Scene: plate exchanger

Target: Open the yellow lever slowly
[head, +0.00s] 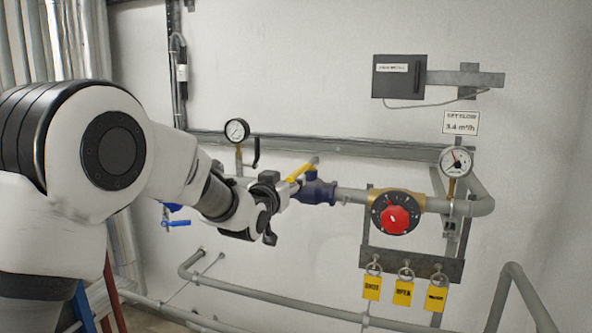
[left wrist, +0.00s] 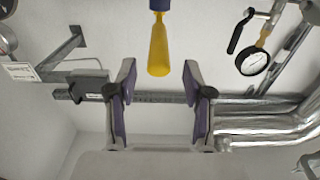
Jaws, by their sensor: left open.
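The yellow lever (head: 301,171) sits on a dark blue valve body (head: 317,190) on the grey pipe and slants up to the right in the head view. My left gripper (head: 284,188) is just left of the valve and overlaps the lever's lower left end. In the left wrist view the lever (left wrist: 158,46) hangs from the top, its wide end near the gap between the open fingers of my left gripper (left wrist: 160,75). Both fingers look apart from it. My right gripper is not in view.
A red knob (head: 396,219) on a brass valve is right of the lever, with yellow tags (head: 403,293) below. A pressure gauge (head: 237,130) stands to the left, another gauge (head: 456,162) to the right. A grey rail (head: 370,148) runs behind the pipe.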

